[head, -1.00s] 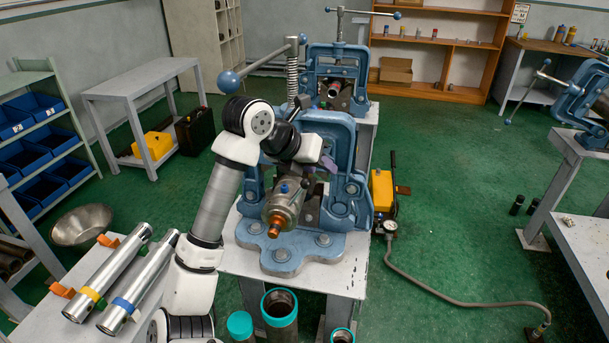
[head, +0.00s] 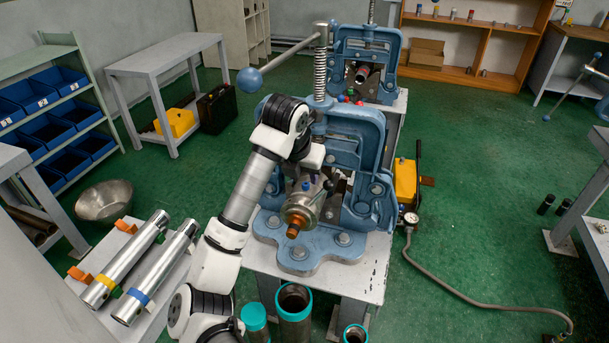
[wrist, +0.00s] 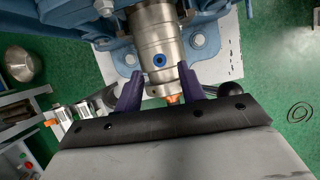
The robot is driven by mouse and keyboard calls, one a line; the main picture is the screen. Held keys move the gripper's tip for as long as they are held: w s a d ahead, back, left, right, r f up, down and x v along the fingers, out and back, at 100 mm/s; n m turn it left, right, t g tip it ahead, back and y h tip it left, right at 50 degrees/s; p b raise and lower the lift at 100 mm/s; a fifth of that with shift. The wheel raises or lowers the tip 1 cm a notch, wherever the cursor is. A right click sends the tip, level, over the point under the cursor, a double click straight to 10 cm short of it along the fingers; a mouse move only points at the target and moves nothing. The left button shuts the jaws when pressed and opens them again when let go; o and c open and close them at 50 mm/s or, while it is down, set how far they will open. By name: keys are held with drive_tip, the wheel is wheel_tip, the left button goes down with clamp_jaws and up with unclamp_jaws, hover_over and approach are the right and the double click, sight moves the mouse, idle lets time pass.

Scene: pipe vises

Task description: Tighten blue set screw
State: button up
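The blue set screw (head: 306,186) is a small knob on top of a silver metal cylinder (head: 300,210), which sits in the near blue pipe vise (head: 372,205). In the wrist view the set screw (wrist: 159,60) is a blue round head with a dark centre, facing the camera. The cylinder (wrist: 158,30) ends in an orange tip (wrist: 174,98). My gripper (wrist: 160,84) is open, its two purple fingers well apart with nothing gripped. In the wrist picture the set screw appears just beyond and between the fingertips. In the head view my gripper is mostly hidden behind my wrist, above the cylinder.
The near vise's tall frame and screw handle (head: 285,63) stand close behind my arm. Two silver tubes, one with a yellow band (head: 125,262) and one with a blue band (head: 155,272), lie at lower left. Teal-rimmed pipes (head: 293,310) stand in front of the vise table.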

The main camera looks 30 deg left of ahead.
sight(306, 184)
drive_tip(key=shift+p+x, duration=0.45)
drive_tip(key=shift+x, duration=1.35)
clamp_jaws()
drive_tip(key=shift+a+f+m+b, duration=0.1)
drive_tip(key=shift+f+m+b, duration=0.2)
drive_tip(key=shift+b, duration=0.65)
drive_tip(key=shift+m+h+b, duration=0.3)
drive_tip(key=shift+m+b, duration=0.1)
drive_tip(key=shift+b, duration=0.2)
drive_tip(key=shift+r+m+b, duration=0.3)
drive_tip(key=shift+m+b, duration=0.2)
drive_tip(key=shift+b, duration=0.1)
